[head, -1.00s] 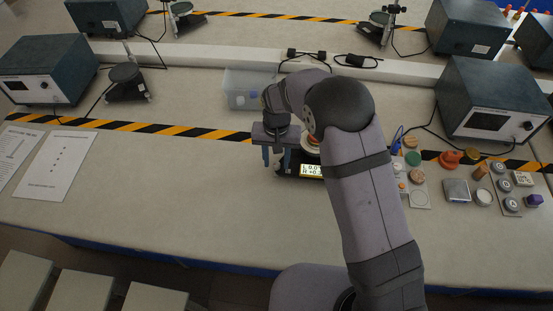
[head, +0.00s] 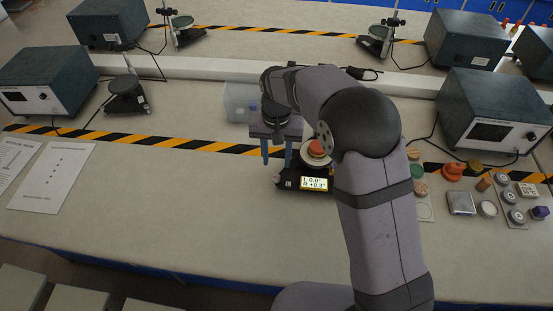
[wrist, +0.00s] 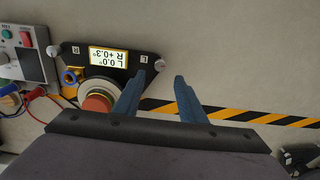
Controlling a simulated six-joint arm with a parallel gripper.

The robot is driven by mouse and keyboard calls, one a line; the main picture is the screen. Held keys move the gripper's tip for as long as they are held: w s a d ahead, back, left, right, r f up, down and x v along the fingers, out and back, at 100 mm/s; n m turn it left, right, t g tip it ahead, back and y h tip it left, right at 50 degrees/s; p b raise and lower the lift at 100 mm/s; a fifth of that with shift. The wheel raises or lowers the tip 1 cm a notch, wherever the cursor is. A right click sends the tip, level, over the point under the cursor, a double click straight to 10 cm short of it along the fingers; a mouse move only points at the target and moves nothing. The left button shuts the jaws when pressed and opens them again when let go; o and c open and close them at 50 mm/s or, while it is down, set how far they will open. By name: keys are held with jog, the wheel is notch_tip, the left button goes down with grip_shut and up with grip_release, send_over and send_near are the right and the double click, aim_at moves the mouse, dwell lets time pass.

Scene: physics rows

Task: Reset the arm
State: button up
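My gripper (head: 277,162) points down over the bench, left of a black plate-shaped device. The black device (head: 290,182) has a lit display (head: 314,184) reading L 0.0° and R +0.3°. A round pale piece with an orange-red top (head: 317,148) sits on the device; it also shows in the wrist view (wrist: 98,101), left of the fingers. My forearm hides part of the bench behind it.
A translucent bin (head: 238,104) stands behind my gripper. Coloured discs, weights and a silver block (head: 460,203) lie to the right. Box instruments (head: 492,110) stand at both sides. A paper sheet (head: 52,178) lies left; the front left bench is clear.

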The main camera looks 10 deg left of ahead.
dwell(0.3)
jog(key=shift+w+a+n, duration=0.2)
jog(key=shift+w+n, duration=0.2)
jog(key=shift+n, duration=0.3)
jog(key=s+d+f+n, duration=0.1)
jog(key=s+f, duration=0.1)
jog(key=s+d+f, duration=0.1)
jog(key=s, duration=0.1)
jog(key=s+d+f+n, duration=0.1)
jog(key=s+f, duration=0.1)
jog(key=shift+s+f+n+g, duration=0.1)
jog(key=shift+f+n+g, duration=0.2)
jog(key=shift+f+g, duration=0.1)
jog(key=shift+n+g+h, duration=0.3)
jog(key=shift+g+h, duration=0.1)
jog(key=s+d, duration=0.1)
jog(key=s, duration=0.1)
jog(key=s+d, duration=0.1)
jog(key=s, duration=0.1)
jog(key=s+d, duration=0.2)
jog(key=shift+f, duration=0.35)
jog(key=s+d+r+m, duration=0.2)
jog(key=s+d+r, duration=0.1)
jog(key=s+d, duration=0.75)
jog(key=w+d+r+m+t, duration=0.1)
jog(key=d+r+m, duration=0.1)
jog(key=d+r, duration=0.2)
jog(key=shift+d+r+m+t+y, duration=0.25)
jog(key=shift+r+m+t+y, duration=0.05)
jog(key=shift+r+y, duration=0.1)
